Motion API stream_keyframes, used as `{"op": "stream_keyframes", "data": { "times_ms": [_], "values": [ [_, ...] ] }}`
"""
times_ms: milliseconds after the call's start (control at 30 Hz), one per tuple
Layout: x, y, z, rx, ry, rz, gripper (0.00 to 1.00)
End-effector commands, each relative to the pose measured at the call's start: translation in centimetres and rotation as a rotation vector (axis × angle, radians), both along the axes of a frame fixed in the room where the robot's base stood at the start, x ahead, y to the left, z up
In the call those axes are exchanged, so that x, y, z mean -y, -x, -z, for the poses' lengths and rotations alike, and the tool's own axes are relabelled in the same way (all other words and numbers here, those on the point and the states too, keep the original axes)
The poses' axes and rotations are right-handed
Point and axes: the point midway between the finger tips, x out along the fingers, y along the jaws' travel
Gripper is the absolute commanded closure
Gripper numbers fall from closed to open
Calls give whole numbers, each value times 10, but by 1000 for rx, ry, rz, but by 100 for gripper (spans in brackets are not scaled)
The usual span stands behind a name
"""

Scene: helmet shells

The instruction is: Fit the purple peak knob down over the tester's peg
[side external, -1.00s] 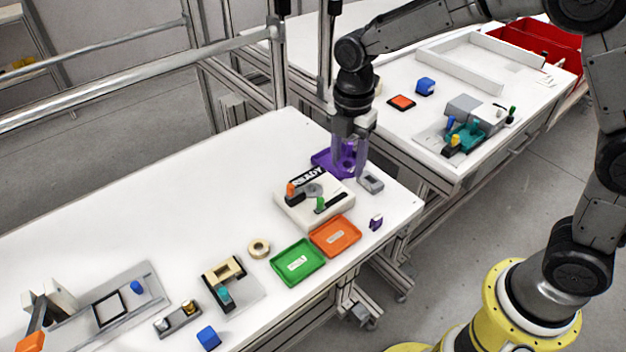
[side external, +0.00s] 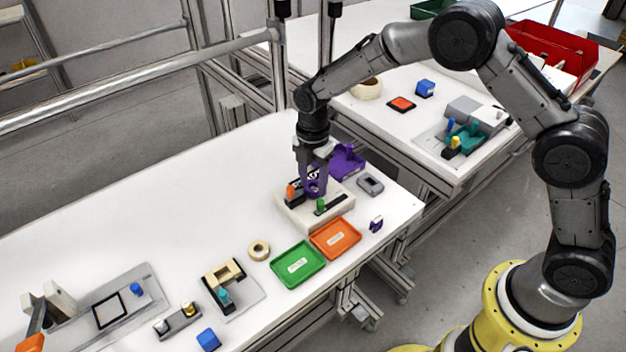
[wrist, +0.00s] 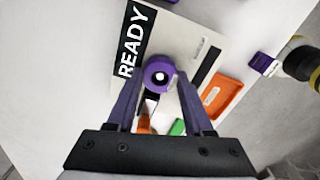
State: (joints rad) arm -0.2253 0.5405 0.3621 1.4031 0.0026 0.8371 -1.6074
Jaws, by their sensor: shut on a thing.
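My gripper (side external: 314,186) is shut on the purple peak knob (wrist: 159,74), which sits between the fingertips in the wrist view. The knob is a ring-shaped piece, and a bright white spot shows in its central hole. My gripper holds it over the cream tester (side external: 296,216), which also shows in the wrist view (wrist: 184,42) with its black READY label (wrist: 132,38).
An orange handle (side external: 291,193) and a green handle (side external: 321,204) stand on the tester close to the fingers. A purple tray (side external: 347,162) and grey block (side external: 370,184) lie behind and right. Orange (side external: 335,238) and green (side external: 298,264) trays lie in front.

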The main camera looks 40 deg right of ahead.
Motion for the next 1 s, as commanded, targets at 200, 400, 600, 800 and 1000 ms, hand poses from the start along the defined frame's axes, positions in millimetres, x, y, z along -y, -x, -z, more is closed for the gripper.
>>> {"op": "stream_keyframes", "data": {
  "times_ms": [200, 400, 600, 800, 1000],
  "values": [
    [0, 0, 0, 1, 0, 0, 100],
    [0, 0, 3, 1, 0, 0, 38],
    [0, 0, 2, 1, 0, 0, 18],
    [0, 0, 2, 2, -1, 0, 18],
    [0, -1, -17, 6, -2, 0, 18]
  ]
}}
